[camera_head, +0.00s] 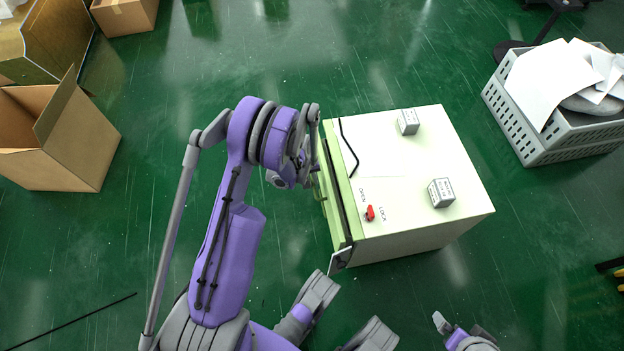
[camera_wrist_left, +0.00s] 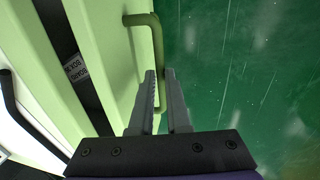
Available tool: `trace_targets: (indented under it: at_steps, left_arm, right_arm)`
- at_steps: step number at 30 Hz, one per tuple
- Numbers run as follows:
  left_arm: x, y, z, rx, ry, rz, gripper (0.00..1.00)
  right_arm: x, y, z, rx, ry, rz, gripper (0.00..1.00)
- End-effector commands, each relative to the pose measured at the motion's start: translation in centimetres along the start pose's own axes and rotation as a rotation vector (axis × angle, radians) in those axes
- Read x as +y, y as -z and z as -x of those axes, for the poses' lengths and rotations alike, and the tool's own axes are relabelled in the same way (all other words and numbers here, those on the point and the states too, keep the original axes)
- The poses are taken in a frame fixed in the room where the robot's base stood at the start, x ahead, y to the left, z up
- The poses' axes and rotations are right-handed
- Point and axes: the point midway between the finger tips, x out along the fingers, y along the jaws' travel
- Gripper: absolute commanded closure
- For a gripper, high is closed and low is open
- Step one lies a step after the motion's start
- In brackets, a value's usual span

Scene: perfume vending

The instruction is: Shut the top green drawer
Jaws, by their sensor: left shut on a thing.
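The white cabinet (camera_head: 400,185) stands on the green floor with pale green drawer fronts on its left side. The green drawer front (camera_head: 327,205) shows as a narrow edge in the head view. In the left wrist view its pale green panel (camera_wrist_left: 108,50) carries a green bar handle (camera_wrist_left: 157,40). A dark strip with a white label (camera_wrist_left: 72,72) runs beside the panel. My left gripper (camera_head: 317,178) is at the handle, its two fingers (camera_wrist_left: 163,80) closed around the bar's lower part.
The cabinet top holds two small grey boxes (camera_head: 408,122) (camera_head: 441,193), a black bar handle (camera_head: 346,147) and a red OPEN/LOCK knob (camera_head: 370,213). A grey crate of papers (camera_head: 535,147) stands right, an open cardboard box (camera_head: 60,150) left.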

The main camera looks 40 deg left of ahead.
Motion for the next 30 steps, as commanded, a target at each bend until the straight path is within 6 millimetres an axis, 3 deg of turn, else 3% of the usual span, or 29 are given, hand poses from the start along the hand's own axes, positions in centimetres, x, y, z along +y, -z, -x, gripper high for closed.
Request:
trace_targets:
  at_steps: [4,10,19,20,24,30]
  left_arm:
    - [0.9,0.0,-0.2,0.0,-0.001,-0.001,1.0]
    - [4.0,0.0,-0.8,0.001,-0.001,-0.003,1.0]
    - [4.6,0.0,-0.8,0.002,-0.006,0.0,1.0]
    - [4.6,0.0,-0.8,0.002,-0.006,-0.001,0.8]
    - [4.5,0.0,-0.8,0.001,-0.004,-0.001,0.55]
    - [4.4,0.0,-0.8,0.001,-0.002,0.0,0.55]
  right_arm:
    - [0.0,0.0,-0.2,0.0,0.0,0.0,0.0]
    - [0.0,-0.1,-0.7,-0.001,0.0,0.0,0.0]
    - [0.0,-0.1,-0.6,-0.001,0.0,0.0,0.0]
    - [0.0,-0.1,-0.6,-0.001,0.0,0.0,0.0]
    - [0.0,-0.1,-0.6,-0.001,0.0,0.0,0.0]
    - [0.0,-0.1,-0.6,-0.001,0.0,0.0,0.0]
